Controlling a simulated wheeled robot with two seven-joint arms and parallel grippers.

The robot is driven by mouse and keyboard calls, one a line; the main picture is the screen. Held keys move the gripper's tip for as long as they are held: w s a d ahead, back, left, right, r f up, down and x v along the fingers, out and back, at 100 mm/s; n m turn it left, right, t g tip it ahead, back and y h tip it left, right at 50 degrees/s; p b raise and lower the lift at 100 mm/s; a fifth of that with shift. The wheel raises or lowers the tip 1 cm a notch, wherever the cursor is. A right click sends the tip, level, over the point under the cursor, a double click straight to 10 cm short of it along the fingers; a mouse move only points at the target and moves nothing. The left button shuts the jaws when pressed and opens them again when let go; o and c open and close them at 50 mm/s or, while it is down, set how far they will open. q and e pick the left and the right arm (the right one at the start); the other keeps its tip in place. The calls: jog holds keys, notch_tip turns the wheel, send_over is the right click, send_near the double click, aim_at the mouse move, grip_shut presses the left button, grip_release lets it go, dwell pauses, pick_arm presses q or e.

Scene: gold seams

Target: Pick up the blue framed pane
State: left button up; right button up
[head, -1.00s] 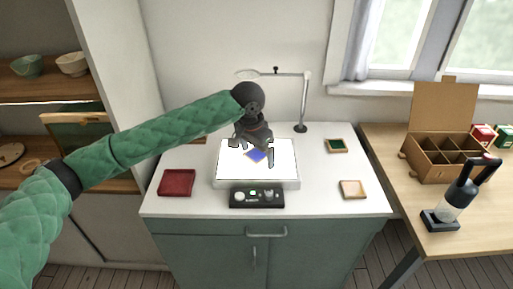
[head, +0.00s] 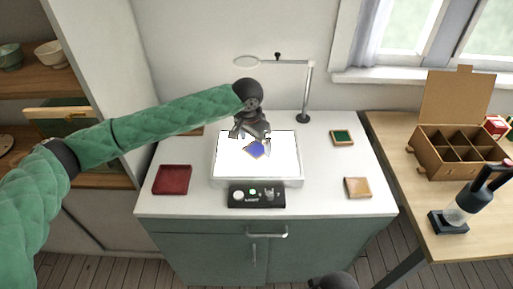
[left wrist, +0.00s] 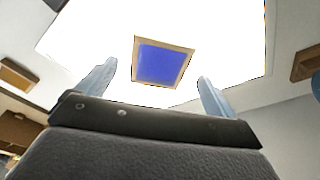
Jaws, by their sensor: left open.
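The blue framed pane (head: 254,150), a small blue square in a pale wooden frame, lies on the glowing white light box (head: 285,168). In the left wrist view the whole pane (left wrist: 160,63) shows, slightly turned, with bright surface all around it. My left gripper (head: 251,143) is open over the light box, close to the pane and partly in front of it in the head view. In the left wrist view its two pale fingers (left wrist: 157,78) stand apart to either side of the pane's near edge, with nothing between them.
A red tray (head: 172,180) lies left of the light box. A green framed pane (head: 342,137) and an amber one (head: 357,187) lie to the right. A magnifier lamp (head: 304,116) stands behind. A divided cardboard box (head: 462,160) and a dark-handled tool (head: 449,222) stand on the wooden table.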

pick_arm(q)
jog(key=shift+d+f, duration=0.1)
jog(key=shift+f, duration=0.8)
jog(key=c, duration=1.2)
jog(key=shift+r, duration=0.15)
